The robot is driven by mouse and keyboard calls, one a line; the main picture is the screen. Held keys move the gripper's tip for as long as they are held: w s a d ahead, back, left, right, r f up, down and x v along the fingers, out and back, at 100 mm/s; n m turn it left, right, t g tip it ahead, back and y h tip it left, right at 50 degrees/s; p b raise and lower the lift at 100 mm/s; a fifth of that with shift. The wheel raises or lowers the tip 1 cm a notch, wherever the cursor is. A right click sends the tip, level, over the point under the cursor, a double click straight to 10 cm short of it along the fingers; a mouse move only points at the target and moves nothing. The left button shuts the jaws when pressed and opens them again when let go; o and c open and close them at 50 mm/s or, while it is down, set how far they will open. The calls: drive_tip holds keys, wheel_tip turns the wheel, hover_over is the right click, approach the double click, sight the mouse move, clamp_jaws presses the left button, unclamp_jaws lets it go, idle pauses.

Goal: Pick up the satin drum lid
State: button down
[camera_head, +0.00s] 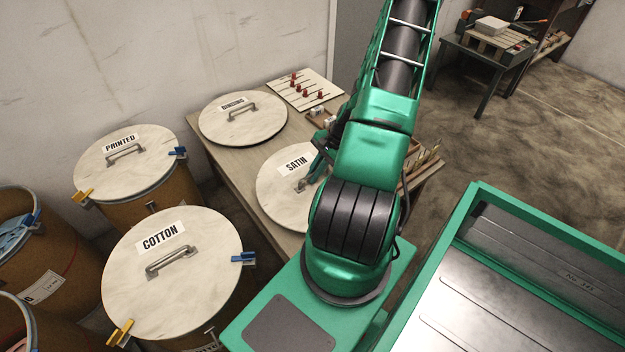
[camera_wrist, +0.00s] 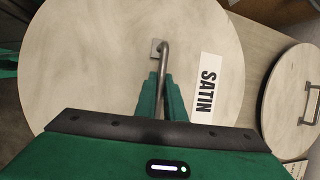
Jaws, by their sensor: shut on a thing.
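The satin drum lid (camera_head: 272,190) is a round pale disc with a white SATIN label, lying on the wooden table in the head view. In the wrist view the satin lid (camera_wrist: 85,50) fills the left and middle, with its metal bar handle (camera_wrist: 163,52) running up the centre. My gripper (camera_wrist: 161,85) is shut on that handle, its green fingers on either side of the bar. In the head view my arm hides the right part of the lid and most of the handle. I cannot tell whether the lid is clear of the table.
Another labelled lid (camera_head: 243,118) lies behind on the table (camera_head: 222,160). The cotton lid (camera_head: 172,290) and printed lid (camera_head: 125,180) sit on drums at left, with blue and yellow clamps. A board with red pegs (camera_head: 306,88) is at the table's back.

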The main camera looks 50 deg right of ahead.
drive_tip(key=w+a+r, duration=0.2)
drive_tip(key=a+r, duration=0.5)
drive_tip(key=a, duration=0.4)
drive_tip(key=shift+w+a+r, duration=0.25)
idle(0.4)
